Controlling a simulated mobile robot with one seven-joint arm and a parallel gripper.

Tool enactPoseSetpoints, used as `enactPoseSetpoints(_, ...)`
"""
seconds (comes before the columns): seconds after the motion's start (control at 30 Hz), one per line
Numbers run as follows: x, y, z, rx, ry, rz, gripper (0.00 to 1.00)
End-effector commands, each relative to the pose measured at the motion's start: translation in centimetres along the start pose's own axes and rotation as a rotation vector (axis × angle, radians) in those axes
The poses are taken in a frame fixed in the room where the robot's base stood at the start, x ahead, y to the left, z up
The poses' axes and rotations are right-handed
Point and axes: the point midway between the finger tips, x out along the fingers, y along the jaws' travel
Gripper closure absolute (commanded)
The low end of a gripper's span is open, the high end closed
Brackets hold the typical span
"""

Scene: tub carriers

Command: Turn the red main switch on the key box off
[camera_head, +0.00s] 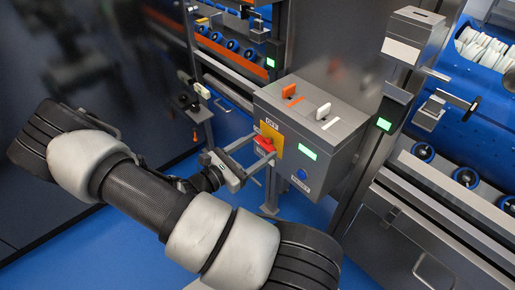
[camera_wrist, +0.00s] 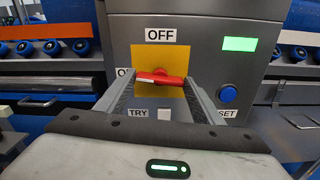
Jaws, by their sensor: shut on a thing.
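The grey key box (camera_head: 318,130) stands in the middle of the head view, with its front face filling much of the wrist view (camera_wrist: 205,60). The red main switch (camera_wrist: 160,77) sits on a yellow plate (camera_wrist: 147,52) under an OFF label (camera_wrist: 160,35). Its handle lies roughly horizontal, slightly tilted. A second label at the left is mostly hidden by a finger. The switch also shows in the head view (camera_head: 264,143). My gripper (camera_wrist: 161,82) is shut on the switch handle, one finger at each end; it reaches in from the left in the head view (camera_head: 258,152).
The box front also has a lit green display (camera_wrist: 240,44), a blue button (camera_wrist: 228,93) and a TRY label (camera_wrist: 138,112). An orange key (camera_head: 289,91) and a white key (camera_head: 323,110) stand on the box top. Machinery with rollers flanks the box; blue floor lies below.

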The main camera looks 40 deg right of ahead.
Motion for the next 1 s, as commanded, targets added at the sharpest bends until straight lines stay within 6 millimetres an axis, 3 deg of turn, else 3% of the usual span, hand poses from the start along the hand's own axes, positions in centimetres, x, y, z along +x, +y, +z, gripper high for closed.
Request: enactPoseSetpoints(1.0, -0.08, 0.01, -0.12, 0.94, 0.002, 0.001, 0.61)
